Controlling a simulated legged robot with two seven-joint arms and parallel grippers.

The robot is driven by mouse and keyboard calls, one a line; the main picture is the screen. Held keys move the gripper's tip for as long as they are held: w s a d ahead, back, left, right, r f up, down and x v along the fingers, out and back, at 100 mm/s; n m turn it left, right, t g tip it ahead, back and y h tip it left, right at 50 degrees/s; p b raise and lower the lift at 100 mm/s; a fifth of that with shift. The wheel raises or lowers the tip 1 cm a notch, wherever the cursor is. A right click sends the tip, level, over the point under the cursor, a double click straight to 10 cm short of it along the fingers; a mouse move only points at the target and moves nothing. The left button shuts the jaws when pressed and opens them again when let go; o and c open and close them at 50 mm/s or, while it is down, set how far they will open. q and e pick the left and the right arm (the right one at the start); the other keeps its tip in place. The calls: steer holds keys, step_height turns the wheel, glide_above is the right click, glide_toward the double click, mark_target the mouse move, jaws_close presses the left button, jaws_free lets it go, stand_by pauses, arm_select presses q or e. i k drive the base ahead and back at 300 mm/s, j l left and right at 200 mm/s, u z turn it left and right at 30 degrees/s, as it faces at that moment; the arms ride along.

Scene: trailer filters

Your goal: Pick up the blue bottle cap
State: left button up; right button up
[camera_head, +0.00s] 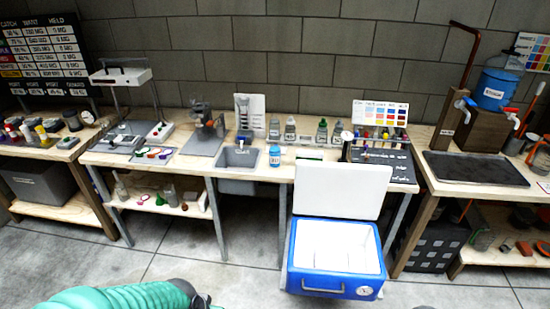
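A small blue bottle (274,160) stands on the wooden bench, just right of the grey sink. Its top (274,149) looks blue, but it is too small to tell the cap clearly from the bottle. No loose blue cap can be made out. My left arm, in a teal sleeve, comes in along the bottom left. Its dark gripper (203,300) is low over the floor, far in front of the bench and away from the bottle. Its fingers are too small and cut off to read. My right gripper cannot be made out.
An open blue cooler (336,286) with a raised white lid (342,190) stands before the bench, right of the bottle. A blue water jug (497,88) stands at right. The floor (185,245) left of the cooler is clear.

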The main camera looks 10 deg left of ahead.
mark_target(274, 151)
steer(key=z, duration=0.3)
steer(key=i+j+z, duration=0.2)
steer(key=z, duration=0.2)
steer(key=i+j+z, duration=0.15)
steer(key=j+z, duration=0.2)
steer(key=i+j+z, duration=0.1)
steer(key=j+z, duration=0.3)
steer(key=i+j, duration=0.15)
steer(key=j, duration=0.2)
steer(key=i+j+z, duration=0.1)
steer(key=j, duration=0.25)
steer(key=i+j, duration=0.15)
steer(key=j, duration=0.2)
steer(key=i+j, duration=0.15)
steer(key=j, duration=0.25)
steer(key=i+j+z, duration=0.1)
steer(key=j, duration=0.25)
steer(key=i+j, duration=0.15)
steer(key=j, duration=0.2)
steer(key=i+j, duration=0.1)
steer(key=j, duration=0.3)
steer(key=i+z, duration=0.05)
